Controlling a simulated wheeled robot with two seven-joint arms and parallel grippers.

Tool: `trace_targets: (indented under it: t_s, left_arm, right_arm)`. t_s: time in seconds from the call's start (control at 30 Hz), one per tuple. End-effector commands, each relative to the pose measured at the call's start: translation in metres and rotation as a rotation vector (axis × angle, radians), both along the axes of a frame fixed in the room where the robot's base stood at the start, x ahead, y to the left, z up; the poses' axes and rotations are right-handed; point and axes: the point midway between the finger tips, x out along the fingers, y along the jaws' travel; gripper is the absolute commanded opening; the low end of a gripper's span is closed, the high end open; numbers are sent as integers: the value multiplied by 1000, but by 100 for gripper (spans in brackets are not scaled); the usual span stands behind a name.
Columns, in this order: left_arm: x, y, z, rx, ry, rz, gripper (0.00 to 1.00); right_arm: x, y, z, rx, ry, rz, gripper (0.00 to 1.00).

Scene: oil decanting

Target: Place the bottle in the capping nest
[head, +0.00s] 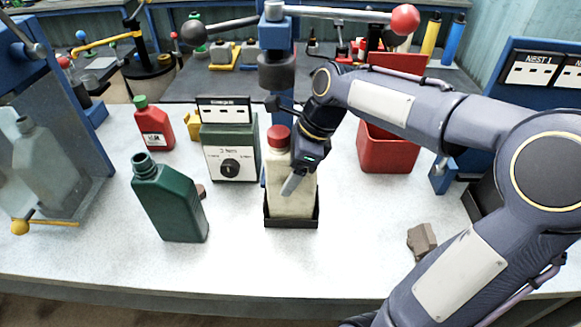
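A cream bottle (290,203) with a red cap (278,137) stands upright in a black, low-walled nest (291,222), below the lever press (278,70). My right gripper (293,180) is at the bottle's upper right side. One pale finger crosses the front of the bottle; the other finger is hidden, so whether the gripper grips it is unclear. A dark green bottle (172,203) with an open-looking neck stands on the bench to the left. My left gripper is not in view.
A grey-green box with a dial (230,160) stands left of the nest, and a small red bottle (154,128) behind the green one. A red bin (388,150) is behind my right arm. A brown block (422,241) lies front right. The front centre is clear.

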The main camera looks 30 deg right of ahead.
Motion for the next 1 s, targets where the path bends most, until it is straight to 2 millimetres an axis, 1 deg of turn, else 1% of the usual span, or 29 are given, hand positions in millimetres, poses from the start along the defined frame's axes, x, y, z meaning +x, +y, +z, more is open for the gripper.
trace_targets:
  t_s: [0.27,0.37,0.5,0.53,0.6,0.8,0.9,1.0]
  left_arm:
    - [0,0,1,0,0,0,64]
    - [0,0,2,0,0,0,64]
    - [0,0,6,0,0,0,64]
    - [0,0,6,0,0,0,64]
    - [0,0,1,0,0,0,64]
    - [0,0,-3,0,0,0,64]
    - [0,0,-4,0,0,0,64]
    - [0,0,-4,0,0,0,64]
  right_arm:
    - [0,0,2,0,-1,0,73]
    - [-1,-2,9,0,-2,-1,73]
    - [-5,-10,32,-1,-5,-2,73]
    - [-7,-13,35,0,-4,-4,73]
    - [-18,-30,30,-1,-1,-8,73]
    - [-43,-71,30,1,-1,-7,73]
    - [-53,-88,30,0,0,-5,73]
    - [-61,-100,31,0,0,-4,73]
